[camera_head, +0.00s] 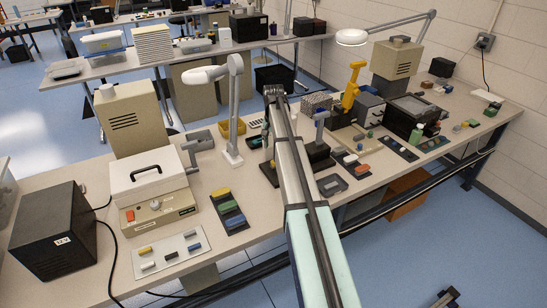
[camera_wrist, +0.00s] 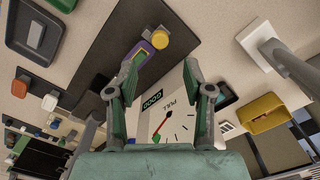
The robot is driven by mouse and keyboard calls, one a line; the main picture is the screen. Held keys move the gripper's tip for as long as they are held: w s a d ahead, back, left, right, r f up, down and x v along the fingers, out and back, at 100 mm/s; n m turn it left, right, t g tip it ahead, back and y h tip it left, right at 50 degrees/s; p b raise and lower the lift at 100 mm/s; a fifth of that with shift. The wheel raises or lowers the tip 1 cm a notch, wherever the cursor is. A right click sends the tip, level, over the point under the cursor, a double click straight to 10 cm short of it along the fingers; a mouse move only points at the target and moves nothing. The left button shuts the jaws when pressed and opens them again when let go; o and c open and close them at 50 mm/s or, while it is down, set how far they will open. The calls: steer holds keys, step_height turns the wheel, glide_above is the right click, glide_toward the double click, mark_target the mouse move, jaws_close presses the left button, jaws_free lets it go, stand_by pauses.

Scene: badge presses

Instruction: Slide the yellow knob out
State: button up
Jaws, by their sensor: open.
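The yellow knob (camera_wrist: 160,40) shows in the wrist view, a round cap beside a purple part (camera_wrist: 139,51) on a dark base (camera_wrist: 108,42). In the head view a small yellow spot (camera_head: 273,164) left of my arm is probably the same knob. My arm hides much of that area, and my fingers are not clear there.
A white lamp stand (camera_head: 232,130) and a yellow bin (camera_head: 233,129) stand left of my arm; the bin also shows in the wrist view (camera_wrist: 262,114). A press with a yellow lever (camera_head: 352,85) stands to the right.

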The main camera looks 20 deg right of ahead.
mark_target(273, 161)
step_height(273, 161, down, 8)
steer(key=shift+f+p, duration=0.1)
steer(key=shift+p, duration=0.9)
steer(key=shift+c, duration=0.3)
jaws_close()
